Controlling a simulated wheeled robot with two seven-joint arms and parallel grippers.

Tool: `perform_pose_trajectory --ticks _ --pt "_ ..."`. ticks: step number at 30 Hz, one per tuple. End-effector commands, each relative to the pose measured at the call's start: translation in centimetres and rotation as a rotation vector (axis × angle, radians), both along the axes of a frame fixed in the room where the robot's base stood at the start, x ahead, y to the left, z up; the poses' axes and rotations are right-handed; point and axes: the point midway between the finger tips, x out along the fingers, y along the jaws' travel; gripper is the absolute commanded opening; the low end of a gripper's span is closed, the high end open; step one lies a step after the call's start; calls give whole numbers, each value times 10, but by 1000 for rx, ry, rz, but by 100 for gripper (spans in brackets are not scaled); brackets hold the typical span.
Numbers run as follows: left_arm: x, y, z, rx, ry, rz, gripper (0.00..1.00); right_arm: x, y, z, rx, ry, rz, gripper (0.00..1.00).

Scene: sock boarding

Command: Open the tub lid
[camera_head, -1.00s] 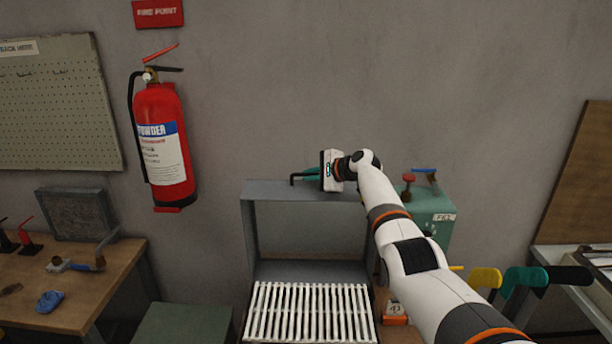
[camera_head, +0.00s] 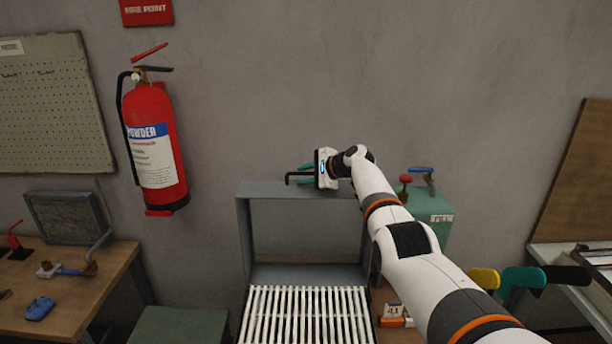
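I cannot make out for sure which thing is the tub. A dull green box (camera_head: 180,326) with a flat, closed-looking top stands at the bottom left of centre, cut off by the lower edge. A green box (camera_head: 436,229) with a small white label is partly hidden behind my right arm. My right gripper (camera_head: 305,176) is above the top of a grey open-fronted frame (camera_head: 262,190), pointing left. A thin black bent piece and a teal piece show at its tip; I cannot tell whether it holds them. My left gripper is out of view.
A white slatted rack (camera_head: 308,316) lies in front of the grey frame. A wooden bench (camera_head: 100,290) with tools stands at the left. A red fire extinguisher (camera_head: 153,145) hangs on the wall. Yellow, teal and black handles (camera_head: 522,280) stick out at the right.

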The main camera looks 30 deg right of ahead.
Motion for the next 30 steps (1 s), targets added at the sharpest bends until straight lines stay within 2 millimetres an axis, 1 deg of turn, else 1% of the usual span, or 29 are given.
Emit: perform_pose_trajectory --ticks 1,8,13,17,27,30 --pt "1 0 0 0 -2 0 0 0 1 -3 1 6 2 33" --pt "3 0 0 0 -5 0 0 -4 -1 -1 1 4 1 33" --pt "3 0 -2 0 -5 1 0 -15 -8 7 -1 -1 -1 33" --pt "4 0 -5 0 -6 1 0 -31 -12 14 -4 -1 -1 33" --pt "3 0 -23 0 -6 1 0 -82 -30 44 -3 -2 -1 33" --pt "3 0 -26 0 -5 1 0 -92 -34 50 -1 -1 -1 33"
